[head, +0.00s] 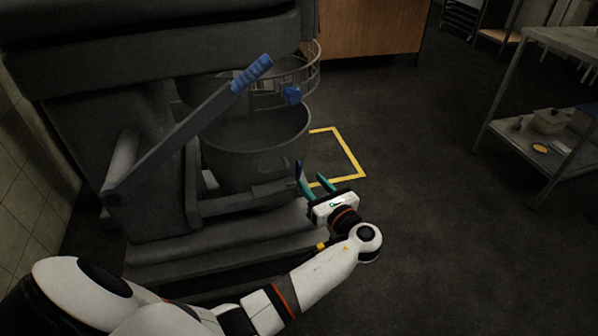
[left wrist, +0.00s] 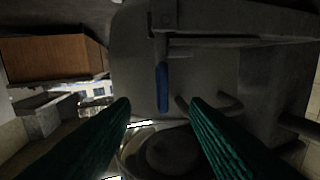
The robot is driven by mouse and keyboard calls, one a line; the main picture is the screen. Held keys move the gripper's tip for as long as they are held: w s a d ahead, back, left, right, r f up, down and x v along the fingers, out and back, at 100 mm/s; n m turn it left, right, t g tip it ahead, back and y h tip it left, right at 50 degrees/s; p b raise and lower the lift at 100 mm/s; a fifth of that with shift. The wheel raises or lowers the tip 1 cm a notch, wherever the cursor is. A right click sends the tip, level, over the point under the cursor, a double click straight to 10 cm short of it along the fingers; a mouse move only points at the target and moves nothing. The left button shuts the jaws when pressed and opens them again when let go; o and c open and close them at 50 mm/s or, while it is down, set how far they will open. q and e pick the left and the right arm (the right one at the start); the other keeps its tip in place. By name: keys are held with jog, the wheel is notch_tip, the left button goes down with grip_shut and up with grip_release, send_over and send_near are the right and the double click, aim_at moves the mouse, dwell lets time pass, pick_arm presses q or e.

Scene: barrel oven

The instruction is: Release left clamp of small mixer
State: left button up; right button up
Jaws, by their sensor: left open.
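The small mixer (head: 160,195) is a dark grey machine with a round bowl (head: 262,145) held at its front. A short blue handle (head: 298,170), which looks like the clamp's, stands low beside the bowl. In the left wrist view the blue handle (left wrist: 162,88) hangs from a thin grey bar, against the grey bowl. My left gripper (head: 312,180) has teal fingers and is open, close to the blue handle. In the left wrist view the handle appears between the open fingers (left wrist: 160,104), but I cannot tell whether they touch it. My right gripper is out of view.
A blue knob (head: 292,95) sits by the guard. A metal shelf table (head: 560,45) stands at right. The floor (head: 440,230) between is clear, with a yellow marking (head: 348,152).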

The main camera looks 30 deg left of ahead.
aim_at(301, 172)
pick_arm(q)
jog(key=b+x, duration=0.1)
jog(key=x, duration=0.5)
jog(key=shift+w+a, duration=0.25)
jog(key=shift+a, duration=0.3)
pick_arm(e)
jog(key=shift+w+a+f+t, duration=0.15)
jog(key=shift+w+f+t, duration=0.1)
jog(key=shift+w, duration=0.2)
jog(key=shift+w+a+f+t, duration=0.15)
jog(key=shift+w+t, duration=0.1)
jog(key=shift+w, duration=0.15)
pick_arm(q)
grip_shut()
